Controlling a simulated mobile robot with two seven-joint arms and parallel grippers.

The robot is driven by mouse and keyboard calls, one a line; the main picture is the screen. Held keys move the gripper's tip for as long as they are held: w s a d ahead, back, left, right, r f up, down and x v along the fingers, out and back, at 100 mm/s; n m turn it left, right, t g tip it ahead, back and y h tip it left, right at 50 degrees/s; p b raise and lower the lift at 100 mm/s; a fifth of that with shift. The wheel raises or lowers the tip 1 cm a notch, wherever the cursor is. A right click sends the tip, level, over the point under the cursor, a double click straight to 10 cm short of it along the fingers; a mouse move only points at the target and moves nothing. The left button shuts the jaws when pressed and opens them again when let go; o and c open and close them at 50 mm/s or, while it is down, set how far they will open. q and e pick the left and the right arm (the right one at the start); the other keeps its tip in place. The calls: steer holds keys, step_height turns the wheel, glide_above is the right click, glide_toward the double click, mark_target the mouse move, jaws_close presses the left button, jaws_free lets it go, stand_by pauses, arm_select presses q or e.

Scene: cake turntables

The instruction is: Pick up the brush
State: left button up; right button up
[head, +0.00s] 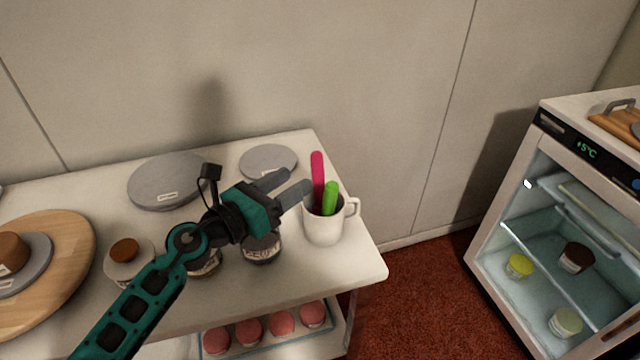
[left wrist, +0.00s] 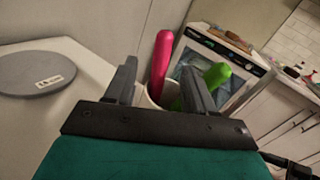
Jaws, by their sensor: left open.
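A white mug (head: 324,228) stands near the right end of the white table. A pink handle (head: 318,176) and a green handle (head: 329,198) stick up out of it; the lower ends are hidden, so I cannot tell which is the brush. My left gripper (head: 292,184) is open, just left of the handles. In the left wrist view the pink handle (left wrist: 160,66) shows between the open fingers, beyond them, and the green handle (left wrist: 218,74) shows by the right finger. Neither is gripped. My right gripper is not in view.
Grey discs (head: 268,161) lie at the back of the table (head: 355,266). Jars, one a dark-labelled jar (head: 262,248), stand below my gripper. A wooden turntable (head: 70,262) is at left. A glass-front fridge (head: 560,230) stands right, across open red floor.

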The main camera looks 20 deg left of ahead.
mark_target(312, 170)
arm_select(q)
steer(key=shift+x, duration=3.55)
steer(key=shift+s+d+f, duration=0.1)
steer(key=shift+s+d, duration=0.05)
steer(key=shift+c, duration=0.3)
jaws_close()
steer(key=shift+p, duration=0.3)
